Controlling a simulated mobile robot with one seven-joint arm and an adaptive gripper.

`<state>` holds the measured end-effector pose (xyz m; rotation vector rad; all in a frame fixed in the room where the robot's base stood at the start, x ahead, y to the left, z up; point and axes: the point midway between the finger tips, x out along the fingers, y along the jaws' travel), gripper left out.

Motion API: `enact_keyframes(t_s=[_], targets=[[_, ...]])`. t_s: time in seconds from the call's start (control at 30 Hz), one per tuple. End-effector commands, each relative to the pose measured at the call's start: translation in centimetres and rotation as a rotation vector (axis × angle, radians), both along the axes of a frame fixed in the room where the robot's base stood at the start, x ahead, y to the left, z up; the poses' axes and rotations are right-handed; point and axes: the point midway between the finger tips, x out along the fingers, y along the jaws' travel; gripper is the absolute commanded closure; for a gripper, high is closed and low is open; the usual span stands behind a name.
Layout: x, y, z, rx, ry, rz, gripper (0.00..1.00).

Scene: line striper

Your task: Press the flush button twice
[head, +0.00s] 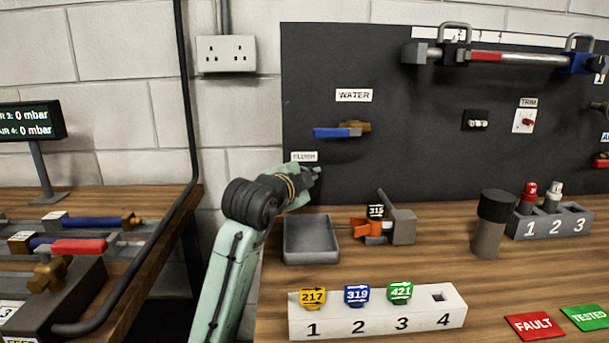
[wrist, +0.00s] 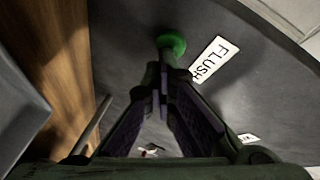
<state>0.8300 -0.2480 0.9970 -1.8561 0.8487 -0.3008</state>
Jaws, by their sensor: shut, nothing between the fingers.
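The flush button is a round green button (wrist: 172,42) on the dark panel, beside the white FLUSH label (wrist: 216,59) in the wrist view. In the head view the FLUSH label (head: 304,156) shows just above my gripper (head: 317,172), and the button is hidden behind my gripper and wrist. My gripper (wrist: 163,72) is shut and empty. Its fingertips point at the button and overlap its near edge in the wrist view. I cannot tell whether they touch it or whether it is pressed in.
A blue-handled WATER valve (head: 338,131) is on the panel (head: 420,160) above my gripper. Below it on the bench are a grey tray (head: 311,241) and a small fixture with tag 315 (head: 376,212). A numbered tag rack (head: 380,316) stands in front.

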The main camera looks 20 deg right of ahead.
Motion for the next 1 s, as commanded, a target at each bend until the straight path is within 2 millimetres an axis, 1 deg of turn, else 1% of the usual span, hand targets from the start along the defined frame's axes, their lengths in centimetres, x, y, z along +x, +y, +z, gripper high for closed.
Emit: enact_keyframes(t_s=[0.17, 0.43, 0.77, 0.87, 1.0], targets=[[-0.3, 0.1, -0.1, 0.000, 0.000, 0.000, 1.00], [-1.6, 0.4, -0.1, 0.000, 0.000, 0.000, 1.00], [-1.7, 0.5, -0.1, 0.000, 0.000, 0.000, 1.00], [-2.3, 0.6, -0.1, 0.000, -0.002, -0.001, 1.00], [-3.7, 1.0, -0.1, -0.001, -0.001, 0.000, 1.00]])
